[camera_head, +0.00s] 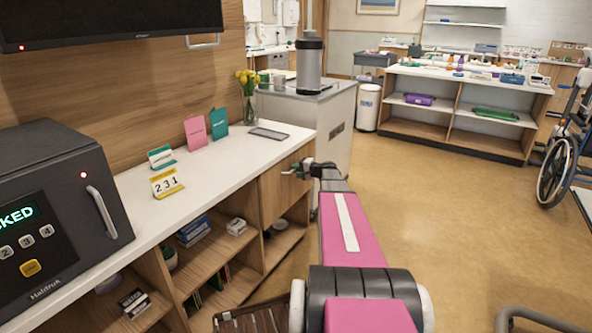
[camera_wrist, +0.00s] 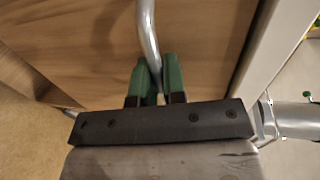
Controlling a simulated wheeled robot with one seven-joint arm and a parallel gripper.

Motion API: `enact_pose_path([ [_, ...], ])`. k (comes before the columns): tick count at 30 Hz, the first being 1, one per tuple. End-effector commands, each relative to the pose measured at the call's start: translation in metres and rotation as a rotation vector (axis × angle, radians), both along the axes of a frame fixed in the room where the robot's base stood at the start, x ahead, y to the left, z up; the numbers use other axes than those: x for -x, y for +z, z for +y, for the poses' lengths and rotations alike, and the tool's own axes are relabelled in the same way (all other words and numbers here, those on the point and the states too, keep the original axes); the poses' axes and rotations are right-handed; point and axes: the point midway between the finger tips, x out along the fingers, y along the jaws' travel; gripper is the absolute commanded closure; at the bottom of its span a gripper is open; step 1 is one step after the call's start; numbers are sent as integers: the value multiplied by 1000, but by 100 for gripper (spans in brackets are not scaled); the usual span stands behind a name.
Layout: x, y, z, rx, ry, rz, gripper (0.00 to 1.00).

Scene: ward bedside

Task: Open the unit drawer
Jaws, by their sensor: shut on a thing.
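The wooden unit drawer (camera_head: 276,184) is at the right end of the long unit, just under its white top. Its front looks level with the unit in the head view. My gripper (camera_head: 300,168) is at this drawer front. In the wrist view, the drawer's silver bar handle (camera_wrist: 147,35) passes between the green fingertips of my gripper (camera_wrist: 156,82). The fingers are shut on the handle. The wooden front (camera_wrist: 90,50) fills much of that view. In the head view the handle is mostly hidden by my gripper.
The unit's white top (camera_head: 225,160) carries a vase of yellow flowers (camera_head: 248,90), cards and a grey tablet (camera_head: 269,133). Open shelves below hold boxes (camera_head: 193,230). A grey cabinet (camera_head: 335,120) stands just beyond.

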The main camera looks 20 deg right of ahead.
Motion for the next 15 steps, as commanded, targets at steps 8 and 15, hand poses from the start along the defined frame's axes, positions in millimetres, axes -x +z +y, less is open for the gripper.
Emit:
enact_pose_path([
  [8, 22, 0, -15, 1, -1, 1, 100],
  [15, 67, 0, -50, 2, -3, 1, 100],
])
